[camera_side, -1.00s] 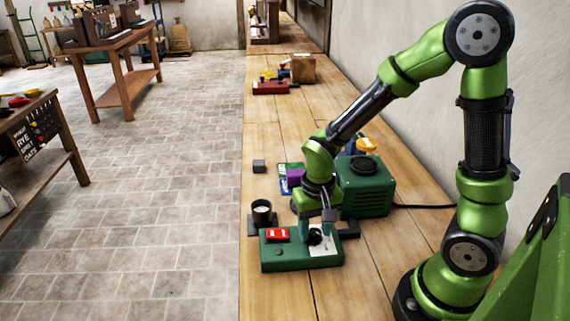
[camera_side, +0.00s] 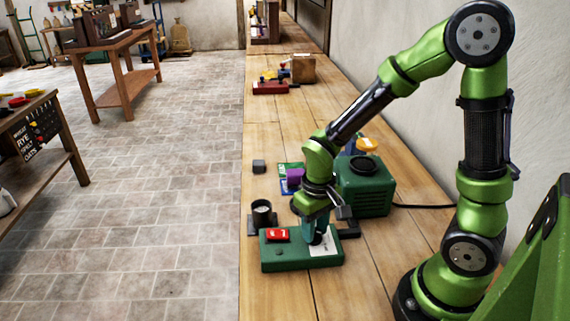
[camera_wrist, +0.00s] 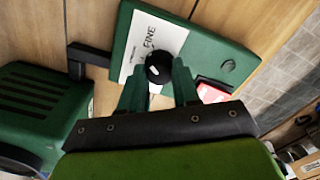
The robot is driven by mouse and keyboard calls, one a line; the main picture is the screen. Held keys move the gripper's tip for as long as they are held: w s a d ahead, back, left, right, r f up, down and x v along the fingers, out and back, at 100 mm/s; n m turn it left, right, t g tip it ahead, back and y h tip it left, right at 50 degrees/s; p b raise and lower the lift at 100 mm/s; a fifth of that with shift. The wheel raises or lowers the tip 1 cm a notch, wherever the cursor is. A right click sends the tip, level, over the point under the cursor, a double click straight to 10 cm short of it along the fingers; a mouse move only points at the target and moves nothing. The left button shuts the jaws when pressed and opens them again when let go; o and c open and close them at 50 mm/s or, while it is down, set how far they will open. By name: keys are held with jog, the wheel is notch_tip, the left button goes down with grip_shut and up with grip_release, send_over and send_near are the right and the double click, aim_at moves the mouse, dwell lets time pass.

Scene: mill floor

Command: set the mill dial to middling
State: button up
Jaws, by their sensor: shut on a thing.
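The mill dial is a round black knob (camera_wrist: 158,67) with a small white mark, on a green control box (camera_side: 290,261). A white card (camera_wrist: 142,38) lies around the knob; "FINE" is readable on it, and smaller lettering is too small to read surely. My gripper (camera_wrist: 159,74) points down over the box, with its two green fingers closed on opposite sides of the knob. In the side view my gripper (camera_side: 316,238) hides most of the knob. The white mark's exact setting cannot be told.
A red switch (camera_side: 278,235) sits on the same box. A green machine (camera_side: 365,190) stands behind at the right, with a dark cup (camera_side: 262,212) at the left. The bench is clear in front of the box.

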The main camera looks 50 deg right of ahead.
jog(key=n, duration=0.5)
jog(key=shift+n, duration=0.7)
jog(key=o, duration=1.1)
jog(key=shift+c, duration=0.2)
jog(key=shift+r, duration=0.1)
notch_tip(320, 180, up, 17)
